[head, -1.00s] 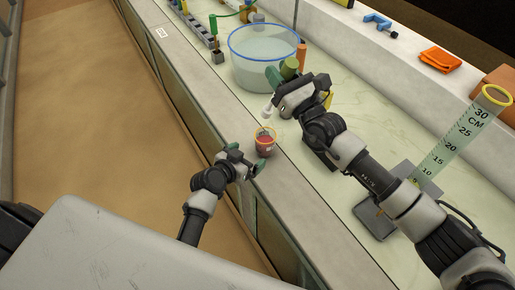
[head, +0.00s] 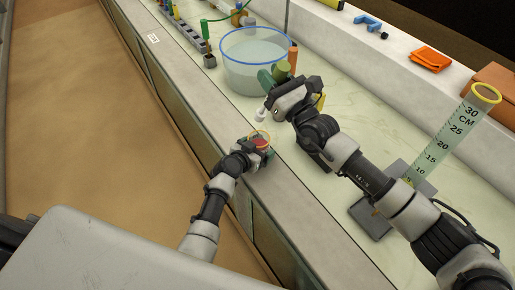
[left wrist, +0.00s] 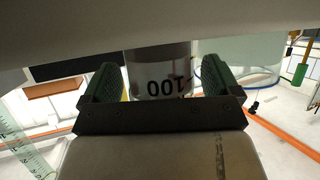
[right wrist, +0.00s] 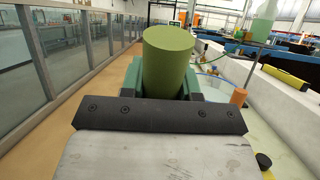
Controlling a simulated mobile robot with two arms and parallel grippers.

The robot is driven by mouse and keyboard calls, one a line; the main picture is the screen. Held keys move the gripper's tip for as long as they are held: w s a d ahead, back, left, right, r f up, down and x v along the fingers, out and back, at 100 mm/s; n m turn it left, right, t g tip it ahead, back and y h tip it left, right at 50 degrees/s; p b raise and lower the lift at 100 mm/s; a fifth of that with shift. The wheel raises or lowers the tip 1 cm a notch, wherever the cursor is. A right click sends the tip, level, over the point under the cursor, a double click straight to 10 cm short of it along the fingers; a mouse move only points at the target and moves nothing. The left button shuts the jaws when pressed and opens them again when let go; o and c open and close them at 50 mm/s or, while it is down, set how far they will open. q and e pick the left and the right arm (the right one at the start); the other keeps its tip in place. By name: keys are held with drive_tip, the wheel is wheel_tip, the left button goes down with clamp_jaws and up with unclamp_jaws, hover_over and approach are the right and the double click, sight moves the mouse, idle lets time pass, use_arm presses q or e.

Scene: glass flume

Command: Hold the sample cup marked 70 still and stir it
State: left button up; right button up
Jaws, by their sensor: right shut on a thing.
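The sample cup (head: 261,140), clear with red contents and a yellowish rim, stands upright near the counter's front edge. In the left wrist view the cup (left wrist: 158,70) shows dark upside-down figures that look like 100; I see no 70. My left gripper (head: 262,148) is open around the cup, one green finger on each side, with narrow gaps. In the left wrist view the gripper (left wrist: 160,85) spans it. My right gripper (head: 277,82) is shut on an olive-green cylindrical handle (right wrist: 168,55), above and behind the cup. A small white end (head: 261,115) shows near it, above the cup.
A blue-rimmed clear tub (head: 243,75) of water stands behind the cup. An orange cloth (head: 430,59) and a blue clamp (head: 368,22) lie on the back ledge. The front counter strip is mostly clear.

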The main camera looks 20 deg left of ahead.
use_arm(q)
drive_tip(key=c, duration=0.9)
drive_tip(key=shift+o, duration=0.2)
use_arm(e)
drive_tip(key=w+a+f+g+h, duration=0.2)
drive_tip(key=w+a+f+h, duration=0.1)
drive_tip(key=a+f, duration=0.15)
wheel_tip(320, 180, down, 12)
drive_tip(key=shift+w+a, duration=0.2)
drive_tip(key=shift+a, duration=0.1)
idle(0.4)
